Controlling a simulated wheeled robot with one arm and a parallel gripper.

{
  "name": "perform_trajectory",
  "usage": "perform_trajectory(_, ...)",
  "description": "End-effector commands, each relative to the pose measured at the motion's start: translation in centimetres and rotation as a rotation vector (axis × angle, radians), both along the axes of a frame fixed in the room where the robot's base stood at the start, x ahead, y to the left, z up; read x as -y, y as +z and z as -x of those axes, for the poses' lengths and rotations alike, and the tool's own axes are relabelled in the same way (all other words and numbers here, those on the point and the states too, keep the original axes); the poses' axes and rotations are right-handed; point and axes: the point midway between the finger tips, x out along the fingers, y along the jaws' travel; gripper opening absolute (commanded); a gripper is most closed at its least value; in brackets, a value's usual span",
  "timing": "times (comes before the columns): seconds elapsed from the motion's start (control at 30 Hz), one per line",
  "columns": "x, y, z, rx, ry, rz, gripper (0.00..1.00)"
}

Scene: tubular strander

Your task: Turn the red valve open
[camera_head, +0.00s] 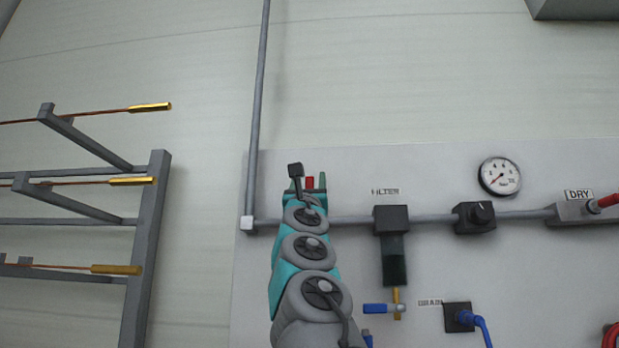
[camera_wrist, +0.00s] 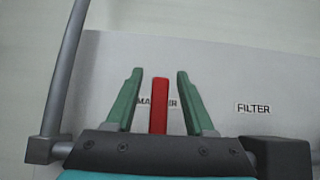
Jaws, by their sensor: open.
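The red valve handle (camera_wrist: 158,105) stands upright in the wrist view, in front of a label that reads partly as "MA...ER". My gripper (camera_wrist: 160,76) is open, with one green finger on each side of the handle and a visible gap on both sides. In the head view only a small red piece of the handle (camera_head: 309,183) shows beside my gripper (camera_head: 308,184). My arm hides the rest of the valve and the pipe around it there.
A gauge (camera_head: 499,176) is above. A blue-handled drain valve (camera_head: 382,309) hangs below. A rack (camera_head: 148,240) stands left.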

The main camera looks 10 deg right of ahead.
Motion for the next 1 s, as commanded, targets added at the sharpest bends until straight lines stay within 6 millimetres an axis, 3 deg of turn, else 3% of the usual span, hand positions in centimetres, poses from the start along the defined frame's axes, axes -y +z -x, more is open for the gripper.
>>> perform_trajectory(0.13,0.01,-0.01,0.03,0.0,0.0,0.0,0.53)
perform_trajectory(0.6,0.02,-0.01,0.04,0.0,0.0,0.0,0.0)
perform_trajectory(1.0,0.02,-0.01,0.03,0.0,0.0,0.0,0.0)
